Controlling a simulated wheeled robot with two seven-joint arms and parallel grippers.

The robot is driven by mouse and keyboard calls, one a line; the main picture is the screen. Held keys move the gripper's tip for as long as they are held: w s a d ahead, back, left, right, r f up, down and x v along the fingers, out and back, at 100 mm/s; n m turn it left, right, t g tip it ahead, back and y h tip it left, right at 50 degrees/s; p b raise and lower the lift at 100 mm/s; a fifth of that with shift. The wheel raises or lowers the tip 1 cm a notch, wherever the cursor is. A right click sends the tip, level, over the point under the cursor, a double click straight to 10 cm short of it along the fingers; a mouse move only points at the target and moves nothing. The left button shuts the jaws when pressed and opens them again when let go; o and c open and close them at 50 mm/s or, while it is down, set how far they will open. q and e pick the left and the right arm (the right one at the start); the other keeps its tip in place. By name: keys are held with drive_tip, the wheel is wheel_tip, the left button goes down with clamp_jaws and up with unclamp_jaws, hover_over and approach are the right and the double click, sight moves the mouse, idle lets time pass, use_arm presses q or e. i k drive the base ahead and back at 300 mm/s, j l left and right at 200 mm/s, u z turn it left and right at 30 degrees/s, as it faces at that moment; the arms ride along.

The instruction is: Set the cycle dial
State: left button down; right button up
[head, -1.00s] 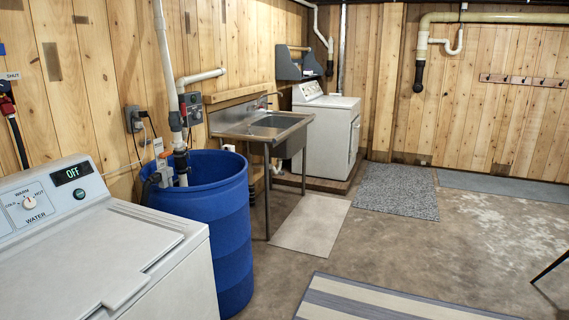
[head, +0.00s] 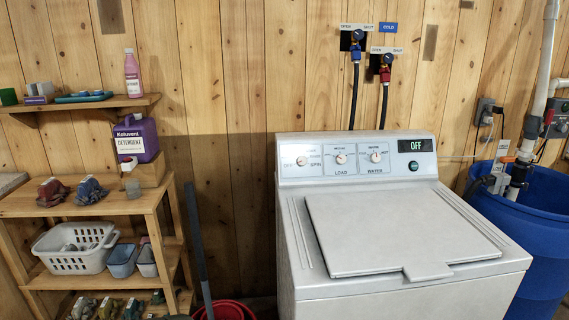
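The white washing machine (head: 400,235) stands right of centre with its lid shut. Its back panel carries three dials. The leftmost dial (head: 302,161) has small labels around it, one of which reads SPIN; its exact pointer direction is too small to tell. The middle dial (head: 341,159) is marked LOAD and the right dial (head: 376,157) is marked WATER. A dark display (head: 415,146) on the panel reads OFF, with a round dark button (head: 413,166) below it. Neither of my grippers is in view.
A wooden shelf unit (head: 95,206) at left holds a purple detergent jug (head: 136,138) and a white basket (head: 76,247). A blue barrel (head: 545,225) stands close to the washer's right. Two hose taps (head: 357,36) are on the wall above. A red bucket (head: 224,311) sits left of the washer.

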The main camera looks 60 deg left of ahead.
sight(301, 161)
drive_tip(key=u, duration=1.7)
